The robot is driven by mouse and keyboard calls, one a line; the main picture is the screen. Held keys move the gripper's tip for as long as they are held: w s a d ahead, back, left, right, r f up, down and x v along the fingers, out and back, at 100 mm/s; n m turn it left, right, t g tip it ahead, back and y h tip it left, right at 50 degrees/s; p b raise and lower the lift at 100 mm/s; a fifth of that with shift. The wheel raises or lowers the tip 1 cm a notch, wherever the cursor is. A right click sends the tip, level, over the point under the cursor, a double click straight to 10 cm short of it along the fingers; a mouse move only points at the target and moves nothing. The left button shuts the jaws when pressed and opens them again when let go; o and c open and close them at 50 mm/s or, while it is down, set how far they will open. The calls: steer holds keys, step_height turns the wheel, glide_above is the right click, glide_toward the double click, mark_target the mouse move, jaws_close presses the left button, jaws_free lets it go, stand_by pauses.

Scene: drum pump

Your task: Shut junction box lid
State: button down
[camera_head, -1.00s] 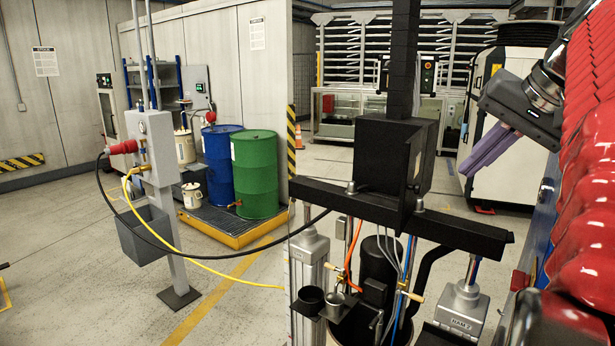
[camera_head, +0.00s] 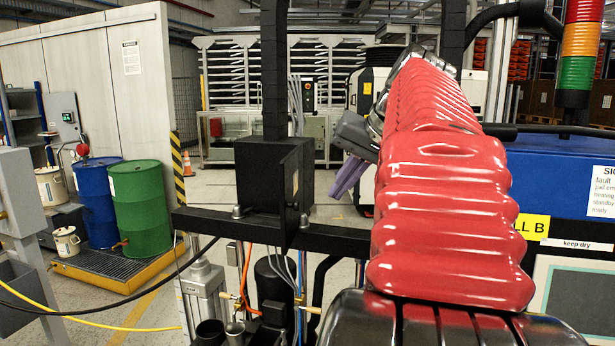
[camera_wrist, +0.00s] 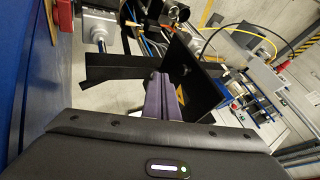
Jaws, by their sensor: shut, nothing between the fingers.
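The black junction box (camera_head: 262,175) sits on a dark crossbeam, against a black post. A thin black panel that looks like its lid (camera_head: 304,180) stands upright at its right side, apparently swung open. In the wrist view this looks like the broad black plate (camera_wrist: 200,75) beside a yellow warning mark. My gripper (camera_head: 335,194) has purple fingers and is shut and empty. In the head view it is just right of the panel, with a small gap in the picture. In the wrist view its fingers (camera_wrist: 163,82) overlap the plate's edge; I cannot tell whether they touch.
The crossbeam (camera_head: 340,240) runs below the box, with hoses and a motor under it. A black hose and a yellow hose cross at lower left. Blue (camera_head: 97,197) and green (camera_head: 140,207) drums stand behind at left. A blue machine (camera_head: 560,185) with a signal tower stands close at right.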

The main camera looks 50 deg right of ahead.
steer(key=w+a+f, duration=0.1)
steer(key=w+f, duration=0.3)
steer(key=w, duration=0.2)
steer(key=shift+w+a, duration=0.35)
